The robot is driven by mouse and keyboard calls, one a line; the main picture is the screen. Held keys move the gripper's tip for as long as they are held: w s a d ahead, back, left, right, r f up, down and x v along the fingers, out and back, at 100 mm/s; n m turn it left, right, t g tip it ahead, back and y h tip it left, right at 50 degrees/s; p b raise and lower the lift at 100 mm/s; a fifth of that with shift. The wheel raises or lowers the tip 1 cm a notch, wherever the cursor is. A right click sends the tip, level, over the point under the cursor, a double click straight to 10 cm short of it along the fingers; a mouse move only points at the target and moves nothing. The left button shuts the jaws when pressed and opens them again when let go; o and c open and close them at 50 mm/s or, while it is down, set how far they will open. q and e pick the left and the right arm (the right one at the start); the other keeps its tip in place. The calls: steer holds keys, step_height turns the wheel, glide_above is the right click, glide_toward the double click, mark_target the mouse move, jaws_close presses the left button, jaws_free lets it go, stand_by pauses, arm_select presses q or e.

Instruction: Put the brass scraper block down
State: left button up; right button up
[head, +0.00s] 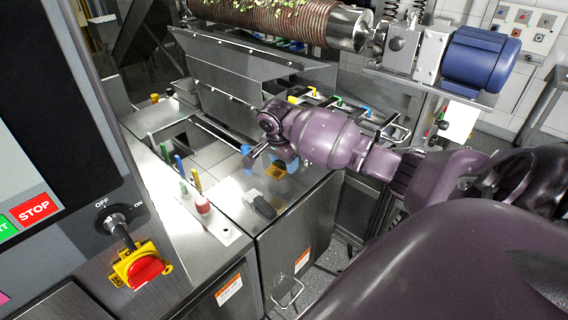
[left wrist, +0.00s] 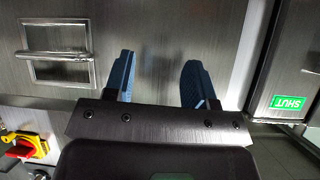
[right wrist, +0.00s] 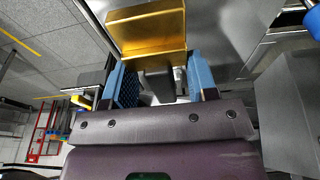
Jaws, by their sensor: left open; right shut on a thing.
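The brass scraper block (right wrist: 148,28) is in the right wrist view, a gold block with a dark grip part (right wrist: 158,85) between the blue fingers. My right gripper (right wrist: 160,82) is shut on that grip. In the head view the brass block (head: 277,171) shows partly, below my right gripper (head: 262,160) and over the steel counter (head: 305,195). I cannot tell whether the block touches the counter. My left gripper (left wrist: 158,78) shows only in the left wrist view. It is open and empty, facing a steel panel.
An opening (head: 195,143) lies behind the rack. The control panel with a red-yellow switch (head: 143,266) is at the left.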

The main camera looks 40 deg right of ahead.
mark_target(286, 182)
steer(key=shift+a+x, duration=0.2)
steer(key=shift+x, duration=0.85)
arm_select(q)
steer(key=shift+s+a+f, duration=0.1)
steer(key=shift+s, duration=0.25)
arm_select(e)
steer(key=shift+a+x, duration=0.2)
steer(key=shift+x, duration=0.7)
steer(key=shift+a+x, duration=0.2)
steer(key=shift+x, duration=0.75)
steer(key=shift+f, duration=0.1)
steer(key=o, duration=1)
steer(key=shift+s+f, duration=0.1)
arm_select(q)
steer(key=shift+w+f, duration=0.1)
steer(key=shift+w, duration=0.1)
arm_select(e)
steer(key=v, duration=1.2)
steer(key=shift+r, duration=0.2)
steer(key=shift+f, duration=0.1)
